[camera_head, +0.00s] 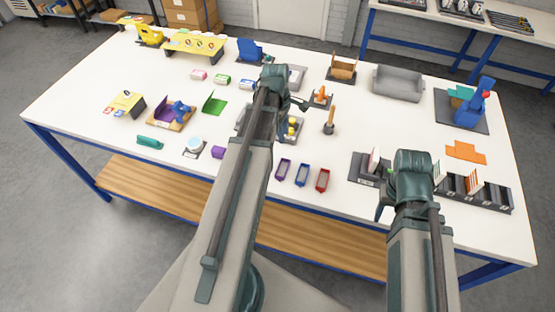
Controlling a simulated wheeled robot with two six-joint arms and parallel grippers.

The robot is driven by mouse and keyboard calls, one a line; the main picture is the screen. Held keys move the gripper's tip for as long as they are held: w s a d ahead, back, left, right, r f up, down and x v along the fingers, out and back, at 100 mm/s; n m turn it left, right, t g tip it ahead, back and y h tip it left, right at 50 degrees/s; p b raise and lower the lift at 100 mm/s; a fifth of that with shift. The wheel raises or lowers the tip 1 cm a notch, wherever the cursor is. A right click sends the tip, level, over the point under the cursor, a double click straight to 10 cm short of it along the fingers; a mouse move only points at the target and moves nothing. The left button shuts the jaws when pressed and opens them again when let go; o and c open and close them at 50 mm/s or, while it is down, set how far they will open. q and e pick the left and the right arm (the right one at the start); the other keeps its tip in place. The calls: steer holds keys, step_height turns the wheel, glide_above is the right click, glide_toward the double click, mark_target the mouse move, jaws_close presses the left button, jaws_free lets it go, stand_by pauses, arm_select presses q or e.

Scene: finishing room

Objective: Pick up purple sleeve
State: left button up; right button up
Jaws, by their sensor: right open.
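A small purple open rectangular sleeve (283,169) lies near the front middle of the white table, left of a blue one (302,174) and a red one (322,180). My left gripper (299,103) is over the table's middle, beyond the purple sleeve and apart from it; whether its jaws are open is unclear. My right gripper (381,208) is open at the table's front edge, to the right of the three sleeves, and mostly hidden by its own arm.
A dark block holder (368,168) stands just beyond my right gripper, and a rack of dark slots (488,193) is to its right. An orange-handled tool (329,121) stands upright behind the sleeves. The table (336,158) is bare around the sleeves.

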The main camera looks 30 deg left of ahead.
arm_select(q)
steer(key=a, duration=0.1)
steer(key=b, duration=0.8)
glide_above(286, 159)
steer(key=a, duration=0.1)
step_height(286, 159, down, 8)
steer(key=shift+s+a+r, duration=0.1)
steer(key=shift+s+r, duration=0.05)
steer(key=shift+r, duration=0.1)
steer(key=f+b, duration=0.4)
steer(key=d+f+b, duration=0.1)
steer(key=f+b, duration=0.1)
steer(key=shift+w+f, duration=0.1)
steer(key=shift+w, duration=0.1)
jaws_close()
